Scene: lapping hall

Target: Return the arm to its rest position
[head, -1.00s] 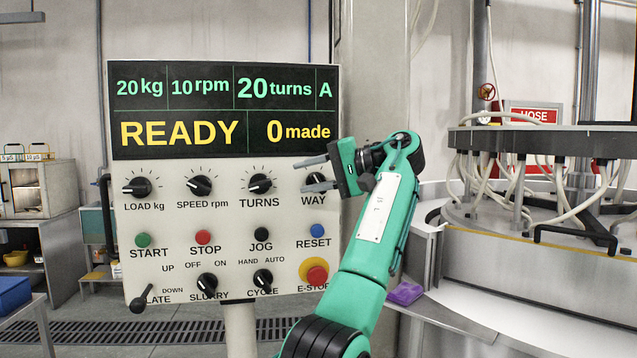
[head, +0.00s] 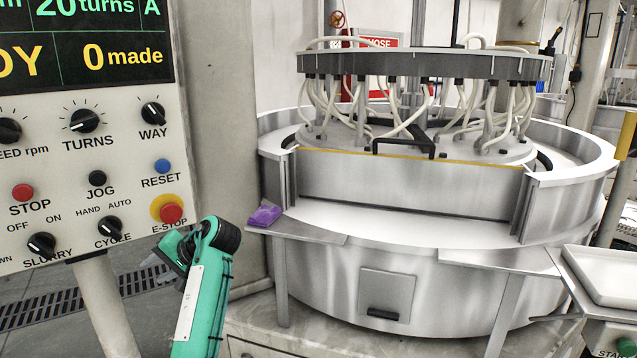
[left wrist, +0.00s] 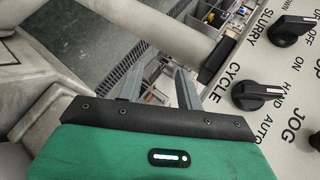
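My left arm with its green gripper (head: 160,264) is low in the head view, beside the bottom right corner of the control panel (head: 130,190). In the left wrist view, the two grey fingers of the left gripper (left wrist: 158,86) stand apart with nothing between them. The CYCLE knob (left wrist: 262,96) and SLURRY knob (left wrist: 290,30) show to the right of the fingers there. The gripper looks clear of the knobs. My right gripper is not in view.
The lapping machine (head: 400,190) with its hoses fills the middle and right. A purple cloth-like item (head: 264,215) lies on its left ledge. A red E-STOP button (head: 171,213) is just above my left gripper. A white tray (head: 605,275) sits at the right.

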